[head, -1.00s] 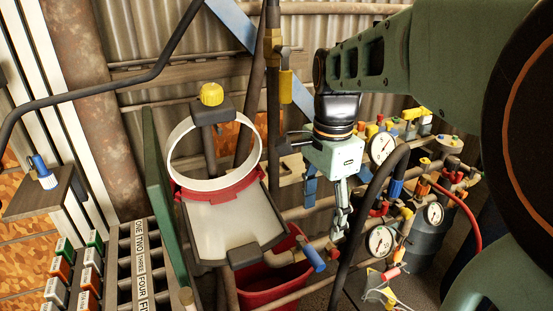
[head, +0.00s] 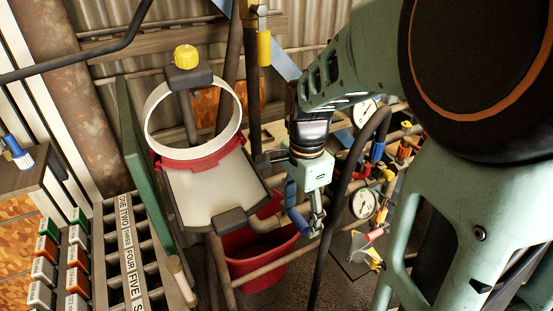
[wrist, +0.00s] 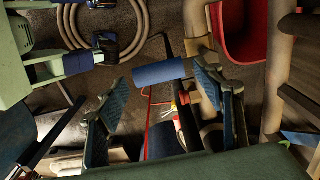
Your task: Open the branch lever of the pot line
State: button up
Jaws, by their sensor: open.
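The branch lever shows as a blue-sleeved handle (head: 298,221) at the end of the short pipe by the pot's lower right. It also shows in the wrist view as a blue cylinder (wrist: 158,73) across the gap between the fingertips. My gripper (head: 317,222) points down just right of the handle in the head view. In the wrist view my open fingers (wrist: 160,84) stand on either side of the handle, with nothing clamped. I cannot tell whether the handle is between the tips or just beyond them.
The pot (head: 205,190), with a white ring and yellow cap (head: 186,56), stands left of my gripper. A red bucket (head: 262,262) is below. A black hose (head: 340,195) and pipes with gauges (head: 362,204) crowd the right side. A labelled rack (head: 135,255) is at lower left.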

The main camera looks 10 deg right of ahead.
jog(key=shift+c, duration=0.3)
grip_shut()
